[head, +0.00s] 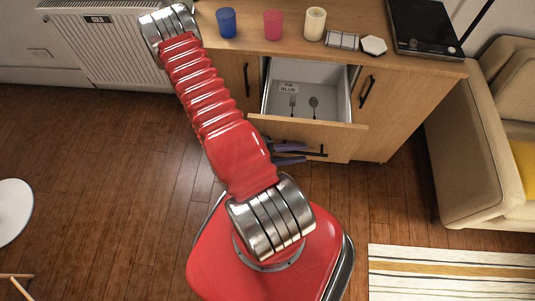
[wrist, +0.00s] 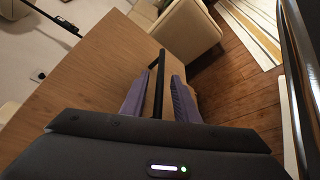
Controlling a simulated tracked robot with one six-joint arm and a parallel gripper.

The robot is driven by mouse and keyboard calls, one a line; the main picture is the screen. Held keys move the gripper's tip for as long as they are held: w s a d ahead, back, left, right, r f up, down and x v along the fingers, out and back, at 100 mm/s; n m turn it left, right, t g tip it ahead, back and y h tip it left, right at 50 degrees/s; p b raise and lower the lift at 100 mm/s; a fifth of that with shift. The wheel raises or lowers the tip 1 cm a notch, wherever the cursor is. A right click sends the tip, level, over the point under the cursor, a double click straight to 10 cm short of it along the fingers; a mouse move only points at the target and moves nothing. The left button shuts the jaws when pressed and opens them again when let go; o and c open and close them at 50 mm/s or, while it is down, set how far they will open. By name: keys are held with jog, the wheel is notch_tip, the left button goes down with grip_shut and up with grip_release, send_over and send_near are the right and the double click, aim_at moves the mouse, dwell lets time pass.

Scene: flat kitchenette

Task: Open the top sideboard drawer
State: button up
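The top sideboard drawer (head: 330,133) is pulled out in the head view, its white inside (head: 335,80) showing. A fork (head: 292,101), a spoon (head: 314,104) and a small card reading BLUE (head: 288,88) lie in it. My gripper (head: 304,153) is at the drawer front, partly hidden behind my red arm. In the wrist view, the black bar handle (wrist: 158,82) stands between the two purple fingers of my gripper (wrist: 158,98). Gaps show on both sides of the bar, so the fingers are open around it.
A beige sofa (head: 470,150) is at right, a radiator (head: 108,45) at left.

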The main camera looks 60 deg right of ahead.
jog(key=v, duration=1.2)
dwell(0.5)
jog(key=a+r+n+y, duration=0.2)
jog(key=a+y, duration=0.2)
jog(key=a, duration=0.2)
jog(key=w+a+r+t+y, duration=0.5)
jog(key=w+a+r+t, duration=0.35)
jog(key=w+r, duration=0.45)
jog(key=a+r+t, duration=0.4)
jog(key=r, duration=0.6)
jog(key=a+r+n+t+y, duration=0.1)
jog(key=a+r+t, duration=0.3)
jog(key=r, duration=0.7)
jog(key=shift+w+r+n+t, duration=0.2)
jog(key=shift+w+n+t, duration=0.1)
jog(key=shift+w+t, duration=0.15)
